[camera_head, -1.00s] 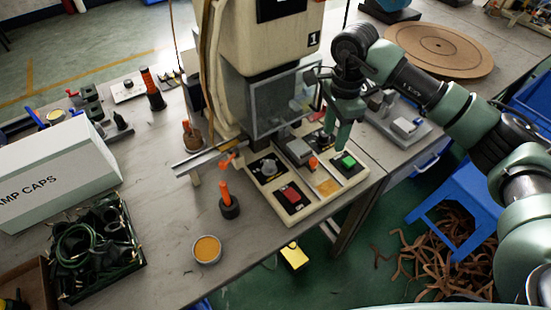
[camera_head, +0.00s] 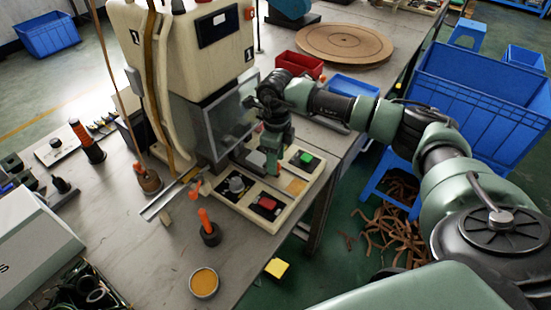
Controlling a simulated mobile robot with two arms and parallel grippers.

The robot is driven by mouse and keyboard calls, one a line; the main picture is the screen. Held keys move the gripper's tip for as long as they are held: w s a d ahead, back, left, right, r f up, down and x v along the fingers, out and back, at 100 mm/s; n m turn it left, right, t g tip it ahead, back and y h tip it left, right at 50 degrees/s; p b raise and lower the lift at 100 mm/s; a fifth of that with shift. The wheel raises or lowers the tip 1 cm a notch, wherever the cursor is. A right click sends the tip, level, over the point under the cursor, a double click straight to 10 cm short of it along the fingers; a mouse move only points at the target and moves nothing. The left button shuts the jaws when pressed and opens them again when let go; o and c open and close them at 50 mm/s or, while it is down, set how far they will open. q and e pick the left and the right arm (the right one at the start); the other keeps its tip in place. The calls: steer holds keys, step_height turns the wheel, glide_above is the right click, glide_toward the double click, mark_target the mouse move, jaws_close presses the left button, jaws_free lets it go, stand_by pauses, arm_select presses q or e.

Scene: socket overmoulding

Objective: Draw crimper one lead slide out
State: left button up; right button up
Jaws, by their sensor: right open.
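Crimper one (camera_head: 190,60) is the cream machine marked 1, with a clear guard (camera_head: 225,118) at its front and a control panel (camera_head: 262,203) at its base. A metal channel, which looks like the lead slide (camera_head: 172,196), sticks out at the base's left side, with an orange-red handle (camera_head: 195,188) by its inner end. My right gripper (camera_head: 270,168) points down over the panel's back part, in front of the guard. It is open, and I see nothing in it. Whether its fingers touch anything is hard to tell. My left gripper is not in view.
An orange-handled tool (camera_head: 207,228) and a round tin (camera_head: 204,283) stand on the bench in front. A red bin (camera_head: 300,65) and a blue tray (camera_head: 352,86) lie behind my right arm. A blue stool (camera_head: 392,180) stands on the floor at right.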

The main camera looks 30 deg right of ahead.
steer(key=shift+f, duration=0.35)
jaws_close()
stand_by(1.2)
